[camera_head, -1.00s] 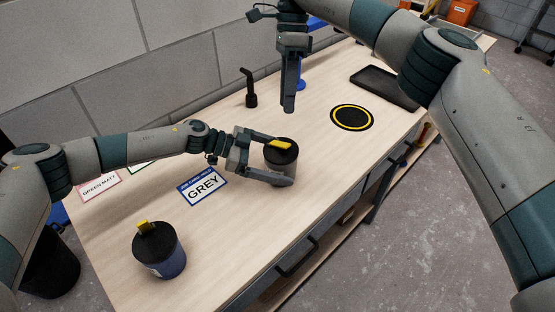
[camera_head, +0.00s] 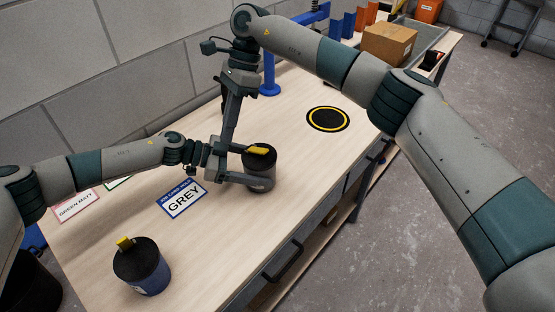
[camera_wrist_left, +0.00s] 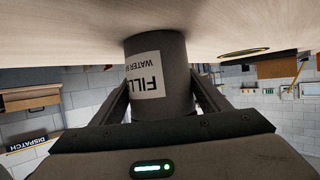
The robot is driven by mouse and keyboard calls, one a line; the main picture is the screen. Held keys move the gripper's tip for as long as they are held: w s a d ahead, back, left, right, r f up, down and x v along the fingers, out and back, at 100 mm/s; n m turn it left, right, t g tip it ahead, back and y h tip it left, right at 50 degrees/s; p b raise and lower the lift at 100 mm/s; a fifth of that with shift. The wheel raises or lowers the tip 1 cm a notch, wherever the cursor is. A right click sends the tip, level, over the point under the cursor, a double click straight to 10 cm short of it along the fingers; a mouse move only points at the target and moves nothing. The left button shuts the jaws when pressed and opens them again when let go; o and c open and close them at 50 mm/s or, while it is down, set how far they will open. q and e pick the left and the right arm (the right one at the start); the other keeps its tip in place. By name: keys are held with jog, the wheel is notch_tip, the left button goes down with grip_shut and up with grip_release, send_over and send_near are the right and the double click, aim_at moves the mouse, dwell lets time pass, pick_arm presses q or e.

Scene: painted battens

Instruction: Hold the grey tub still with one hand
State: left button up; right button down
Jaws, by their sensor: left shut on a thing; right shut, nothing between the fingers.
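The grey tub (camera_head: 262,182), dark with a black lid and a yellow tab on top, stands upright on the bench. My left gripper (camera_head: 260,167) is shut around its sides. In the left wrist view the tub (camera_wrist_left: 178,92) sits between both fingers, with a white label partly reading "FILL". My right gripper (camera_head: 229,138) is shut and empty; it points down just left of the tub, close to the left gripper in the picture. Whether the two grippers touch I cannot tell.
A blue tub (camera_head: 148,275) with a black lid and yellow tab stands front left. A "GREY" card (camera_head: 182,200) and a "GREEN MATT" card (camera_head: 76,205) lie on the bench. A black disc with a yellow ring (camera_head: 328,119) lies right, in clear space. A cardboard box (camera_head: 389,43) stands behind.

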jog(key=s+a+f+m+t+y, duration=0.25)
jog(key=s+a+f+y, duration=0.2)
jog(key=s+y, duration=0.35)
jog(key=s+d+f+m+t, duration=0.2)
jog(key=d+m+t, duration=0.8)
jog(key=d, duration=1.3)
jog(key=shift+t, duration=1.25)
jog(key=shift+w, duration=0.1)
send_near(257, 151)
jog(key=w+a+f, duration=0.2)
jog(key=w, duration=0.2)
jog(key=shift+s+f, duration=0.1)
jog(key=shift+s, duration=0.05)
